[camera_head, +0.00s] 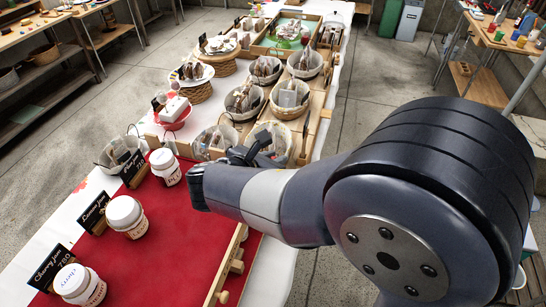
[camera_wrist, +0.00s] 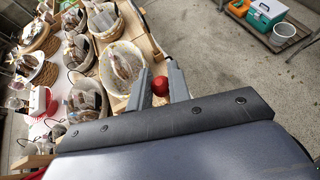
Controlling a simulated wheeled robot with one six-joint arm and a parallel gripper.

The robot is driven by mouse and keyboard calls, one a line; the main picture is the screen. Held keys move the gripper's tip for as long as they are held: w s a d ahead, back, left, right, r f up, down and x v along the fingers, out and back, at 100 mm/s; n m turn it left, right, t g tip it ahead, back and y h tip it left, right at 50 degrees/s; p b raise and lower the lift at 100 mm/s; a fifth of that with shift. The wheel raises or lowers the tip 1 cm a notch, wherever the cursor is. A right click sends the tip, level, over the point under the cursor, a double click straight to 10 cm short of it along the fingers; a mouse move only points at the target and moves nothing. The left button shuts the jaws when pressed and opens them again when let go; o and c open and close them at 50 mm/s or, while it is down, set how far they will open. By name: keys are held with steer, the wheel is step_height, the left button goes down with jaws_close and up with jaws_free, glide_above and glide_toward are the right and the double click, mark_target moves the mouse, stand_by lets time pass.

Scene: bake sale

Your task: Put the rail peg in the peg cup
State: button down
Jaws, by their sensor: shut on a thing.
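My gripper (camera_wrist: 159,86) shows in the wrist view with a red, round-ended piece, which I take for the rail peg (camera_wrist: 160,86), between its two grey fingers. The rest of the peg is hidden. In the head view, my gripper (camera_head: 262,148) is partly hidden behind my arm, over the baskets beyond the red cloth; the held peg cannot be made out there. Light wooden pegs (camera_head: 237,254) stick out along the wooden rail at the red cloth's right edge. I cannot make out the peg cup in either view.
White-lidded jars (camera_head: 127,216) and black name signs (camera_head: 92,213) stand along the red cloth (camera_head: 190,250). Wrapped goods fill several baskets (camera_head: 290,98) further back. A red bowl (camera_head: 174,118) is left of them. The floor right of the table is open.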

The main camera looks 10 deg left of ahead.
steer(key=shift+f+b, duration=1.1)
steer(key=shift+f, duration=0.55)
steer(key=shift+r, duration=0.15)
steer(key=shift+r+p, duration=3.1)
steer(key=shift+r, duration=0.1)
steer(key=shift+f+b, duration=2.3)
steer(key=shift+f, duration=1.1)
